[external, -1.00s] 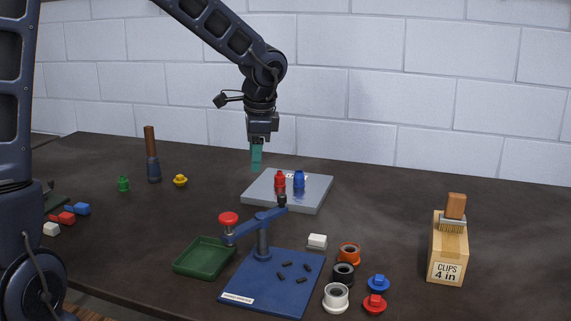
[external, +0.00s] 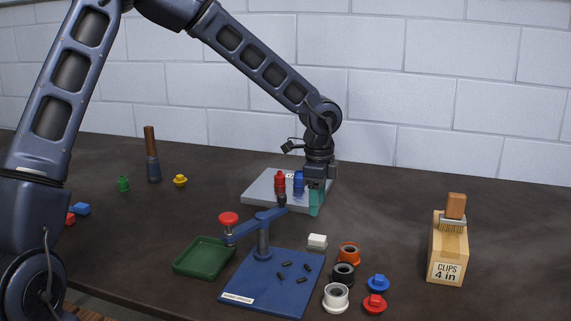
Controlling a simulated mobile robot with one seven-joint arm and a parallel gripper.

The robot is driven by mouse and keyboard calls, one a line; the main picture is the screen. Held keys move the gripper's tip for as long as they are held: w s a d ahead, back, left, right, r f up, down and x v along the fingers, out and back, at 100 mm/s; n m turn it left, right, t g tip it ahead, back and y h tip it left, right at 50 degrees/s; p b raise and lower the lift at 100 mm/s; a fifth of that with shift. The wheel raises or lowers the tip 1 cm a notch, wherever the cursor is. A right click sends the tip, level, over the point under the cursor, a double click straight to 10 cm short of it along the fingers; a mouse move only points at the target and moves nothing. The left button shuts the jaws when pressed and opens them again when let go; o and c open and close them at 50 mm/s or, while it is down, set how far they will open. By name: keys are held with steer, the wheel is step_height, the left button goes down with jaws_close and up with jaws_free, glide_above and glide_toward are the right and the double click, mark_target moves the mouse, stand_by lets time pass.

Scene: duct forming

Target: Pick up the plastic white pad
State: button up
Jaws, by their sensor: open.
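The white pad (external: 317,241) is a small white block lying on the dark table, just behind the right back corner of the blue base plate. My gripper (external: 316,208) points down above and behind the pad, in front of the right part of the grey plate. Its teal fingers are open and nothing shows between them. The gripper is apart from the pad, which is fully in view.
The blue fixture (external: 263,232) with a red knob stands left of the pad. An orange ring (external: 349,254), a black ring (external: 343,274) and a white ring (external: 336,298) lie close on the right. Red and blue bottles stand on the grey plate (external: 262,188). A clips box (external: 448,250) stands far right.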

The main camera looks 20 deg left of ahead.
mark_target(317, 237)
steer(key=f, duration=0.9)
steer(key=shift+d+f, duration=0.2)
steer(key=c, duration=1.1)
